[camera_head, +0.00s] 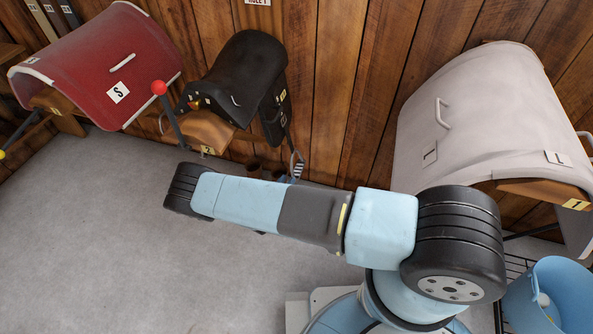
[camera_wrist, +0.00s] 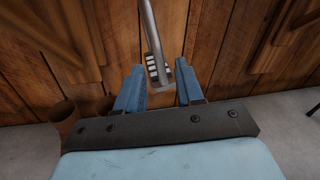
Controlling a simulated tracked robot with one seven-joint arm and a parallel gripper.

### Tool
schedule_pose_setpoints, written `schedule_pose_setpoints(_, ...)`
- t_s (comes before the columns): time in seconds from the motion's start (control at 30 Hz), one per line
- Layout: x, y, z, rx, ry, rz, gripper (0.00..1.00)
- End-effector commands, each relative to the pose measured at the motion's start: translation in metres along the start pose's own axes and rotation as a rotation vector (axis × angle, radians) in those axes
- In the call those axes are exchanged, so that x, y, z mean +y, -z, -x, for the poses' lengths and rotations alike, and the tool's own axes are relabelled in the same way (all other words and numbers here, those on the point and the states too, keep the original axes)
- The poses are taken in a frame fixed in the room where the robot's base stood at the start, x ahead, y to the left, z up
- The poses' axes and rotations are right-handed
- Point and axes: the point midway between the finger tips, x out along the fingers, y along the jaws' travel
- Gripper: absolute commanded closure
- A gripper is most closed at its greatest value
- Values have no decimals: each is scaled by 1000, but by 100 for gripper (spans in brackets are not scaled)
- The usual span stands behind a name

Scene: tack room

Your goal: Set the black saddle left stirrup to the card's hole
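The black saddle (camera_head: 250,70) sits on a wooden rack against the plank wall in the head view. A grey metal stirrup (camera_head: 298,166) hangs low at its right, partly behind my arm; I cannot tell its hole setting. The card (camera_head: 258,2) above the saddle is cut off by the top edge, with only part of its lettering showing. In the wrist view my gripper (camera_wrist: 159,78) is open, with blue fingers either side of the stirrup's lower end (camera_wrist: 152,66), which has a ridged black-and-white tread. Contact cannot be told.
A red saddle cover (camera_head: 95,60) is on the left and a pale one (camera_head: 490,115) on the right. A red-knobbed lever (camera_head: 160,90) stands by the black saddle. A blue bucket (camera_head: 560,295) is at lower right. Grey floor (camera_head: 90,230) is open at left.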

Motion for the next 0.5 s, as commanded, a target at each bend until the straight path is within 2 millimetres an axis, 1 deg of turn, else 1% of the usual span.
schedule_pose_setpoints(0.03,0,0,-10,-1,1,-1,63)
schedule_pose_setpoints(0.1,0,0,-22,-1,0,0,63)
schedule_pose_setpoints(0.3,1,0,-51,-1,-1,0,63)
schedule_pose_setpoints(0.5,1,-1,-68,-1,-1,-1,63)
